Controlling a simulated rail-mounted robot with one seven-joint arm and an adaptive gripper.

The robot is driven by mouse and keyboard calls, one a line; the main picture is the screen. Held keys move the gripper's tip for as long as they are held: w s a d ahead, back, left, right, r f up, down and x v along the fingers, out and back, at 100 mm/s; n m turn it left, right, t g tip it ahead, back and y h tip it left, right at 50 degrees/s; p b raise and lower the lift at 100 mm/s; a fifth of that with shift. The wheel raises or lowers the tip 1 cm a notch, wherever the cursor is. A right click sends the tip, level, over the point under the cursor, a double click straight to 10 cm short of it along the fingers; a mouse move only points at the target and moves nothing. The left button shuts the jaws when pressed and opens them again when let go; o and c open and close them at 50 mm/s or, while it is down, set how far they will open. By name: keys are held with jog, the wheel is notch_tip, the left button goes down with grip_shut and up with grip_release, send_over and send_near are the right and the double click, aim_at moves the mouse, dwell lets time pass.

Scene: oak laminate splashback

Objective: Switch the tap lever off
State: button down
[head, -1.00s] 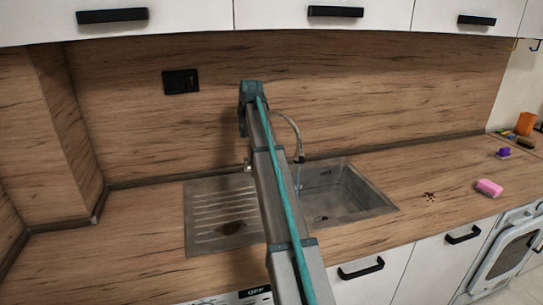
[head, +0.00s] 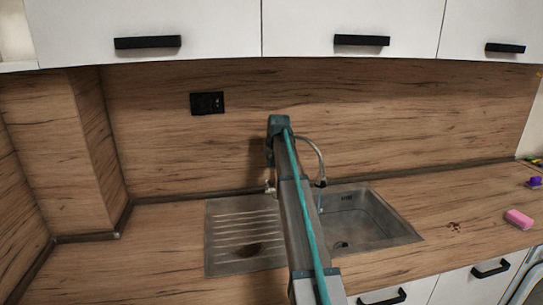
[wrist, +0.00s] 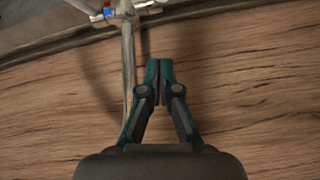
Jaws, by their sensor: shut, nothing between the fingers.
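The tap's curved spout (head: 317,155) rises behind my arm in the head view, over the sink (head: 409,234). A thin bluish streak, apparently water, shows below its outlet. A small shiny part (head: 270,187) left of my arm may be the tap's handle; my arm hides most of the tap body. In the wrist view, the tap pipe (wrist: 128,65) runs down the picture from a metal fitting with a red and blue mark (wrist: 107,9). My gripper (wrist: 159,66) is shut and empty, just right of the pipe in that view. I cannot tell whether they touch.
The wood splashback (head: 400,110) stands behind the sink, with a black socket (head: 207,103) on it. White cupboards (head: 210,25) hang above. A pink sponge (head: 518,219) and a dark red stain (head: 454,227) lie on the right counter. The left counter is clear.

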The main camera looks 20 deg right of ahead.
jog(key=f, duration=0.2)
jog(key=f+p, duration=0.1)
jog(key=a+f+p, duration=0.1)
jog(key=f, duration=0.1)
jog(key=shift+s+f, duration=0.35)
jog(key=shift+f, duration=0.25)
jog(key=shift+s, duration=0.1)
